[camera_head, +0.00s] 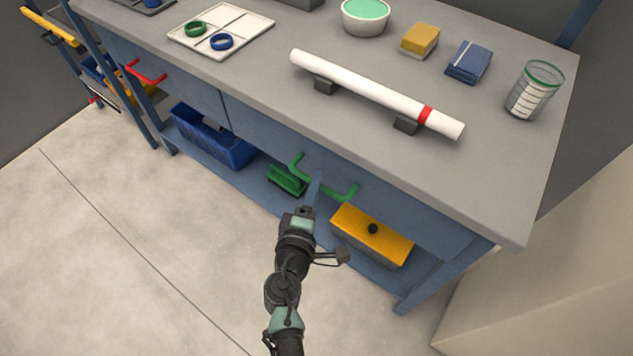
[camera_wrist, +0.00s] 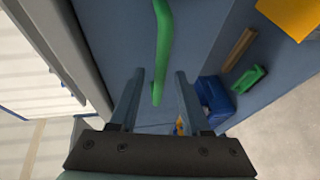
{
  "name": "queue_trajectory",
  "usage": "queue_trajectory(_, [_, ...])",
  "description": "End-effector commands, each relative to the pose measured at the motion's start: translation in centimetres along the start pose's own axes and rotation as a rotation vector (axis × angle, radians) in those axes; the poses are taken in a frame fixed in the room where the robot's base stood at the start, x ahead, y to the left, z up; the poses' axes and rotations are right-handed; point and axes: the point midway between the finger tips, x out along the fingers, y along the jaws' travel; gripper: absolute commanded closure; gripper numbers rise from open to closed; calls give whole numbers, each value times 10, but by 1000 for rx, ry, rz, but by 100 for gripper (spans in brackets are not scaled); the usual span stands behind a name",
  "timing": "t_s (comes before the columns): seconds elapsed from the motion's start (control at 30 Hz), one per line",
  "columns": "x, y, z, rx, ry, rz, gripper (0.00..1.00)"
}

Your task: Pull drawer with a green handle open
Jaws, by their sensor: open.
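The green handle (camera_head: 322,182) is a bar on the front of a blue drawer (camera_head: 285,143) under the right part of the workbench top. My gripper (camera_head: 311,187) is in front of the handle, near its middle in the head view. In the wrist view the green handle (camera_wrist: 162,50) runs down from the top edge, and its lower end lies between the two fingers of my gripper (camera_wrist: 157,75). The fingers are open and apart on either side of it. I cannot tell whether they touch it. The drawer looks flush with the bench front.
A red handle (camera_head: 146,74) is on another drawer to the left. The grey benchtop (camera_head: 470,190) overhangs above and carries a white pipe (camera_head: 360,87) on supports. Below, the shelf holds a blue bin (camera_head: 212,138), a green object (camera_head: 286,180) and a yellow-topped box (camera_head: 372,232).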

Motion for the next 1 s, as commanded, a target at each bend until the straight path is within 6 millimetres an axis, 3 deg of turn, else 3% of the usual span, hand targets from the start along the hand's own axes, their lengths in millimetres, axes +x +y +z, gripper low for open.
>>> queue_trajectory(0.2, [17, 0, 1, 1, -1, 0, 53])
queue_trajectory(0.5, [18, 0, 1, 1, -1, 0, 53])
queue_trajectory(0.77, [18, 0, 0, 1, 0, 0, 98])
queue_trajectory(1.0, [18, 0, 0, 1, 0, 0, 100])
